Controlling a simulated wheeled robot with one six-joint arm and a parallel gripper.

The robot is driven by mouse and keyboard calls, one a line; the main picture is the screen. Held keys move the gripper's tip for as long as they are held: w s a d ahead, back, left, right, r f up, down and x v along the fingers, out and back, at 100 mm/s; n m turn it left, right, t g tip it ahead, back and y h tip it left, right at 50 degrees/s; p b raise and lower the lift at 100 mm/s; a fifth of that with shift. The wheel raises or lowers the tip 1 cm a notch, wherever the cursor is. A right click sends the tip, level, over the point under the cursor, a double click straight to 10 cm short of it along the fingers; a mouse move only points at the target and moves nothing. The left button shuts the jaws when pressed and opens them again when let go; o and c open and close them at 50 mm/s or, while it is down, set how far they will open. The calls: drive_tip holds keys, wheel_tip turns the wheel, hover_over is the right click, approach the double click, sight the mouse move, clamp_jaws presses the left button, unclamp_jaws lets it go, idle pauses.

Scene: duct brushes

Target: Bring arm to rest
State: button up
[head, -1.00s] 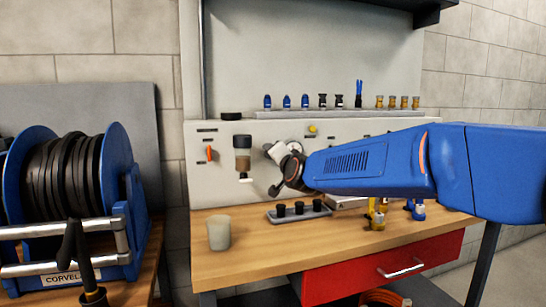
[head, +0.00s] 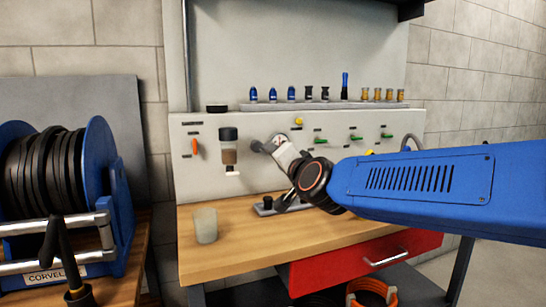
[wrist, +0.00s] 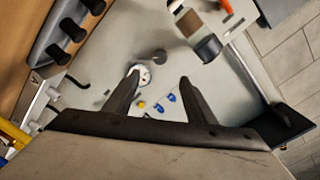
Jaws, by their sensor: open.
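My blue arm (head: 420,185) reaches in from the right in the head view, over the workbench. My gripper shows in the wrist view (wrist: 155,92) with its two dark fingers spread apart. Nothing is between the fingers. Beyond them are a round white gauge (wrist: 145,76) and blue fittings on the grey panel.
The wooden bench top (head: 245,245) holds a pale cup (head: 205,225) and a dark tray (head: 268,207), partly behind my arm. A grey panel (head: 215,190) stands behind with a shelf of fittings. A blue hose reel (head: 115,190) is at left.

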drive_tip(key=shift+s+d, duration=0.1)
drive_tip(key=shift+s, duration=0.2)
drive_tip(key=s+d+f+n+g+h, duration=0.1)
drive_tip(key=s+d+f+g, duration=0.3)
drive_tip(key=s+d+f, duration=0.4)
drive_tip(key=s+d+f+n+g+h, duration=0.2)
drive_tip(key=s+d+f+n+g, duration=0.1)
drive_tip(key=s+d+f, duration=0.5)
drive_tip(key=s+d+f+n+g+h, duration=0.2)
drive_tip(key=s+d+f+g, duration=0.3)
drive_tip(key=s+f, duration=0.8)
drive_tip(key=s+d+n, duration=0.1)
drive_tip(key=s+d, duration=0.2)
drive_tip(key=s, duration=0.1)
drive_tip(key=shift+s+f, duration=0.3)
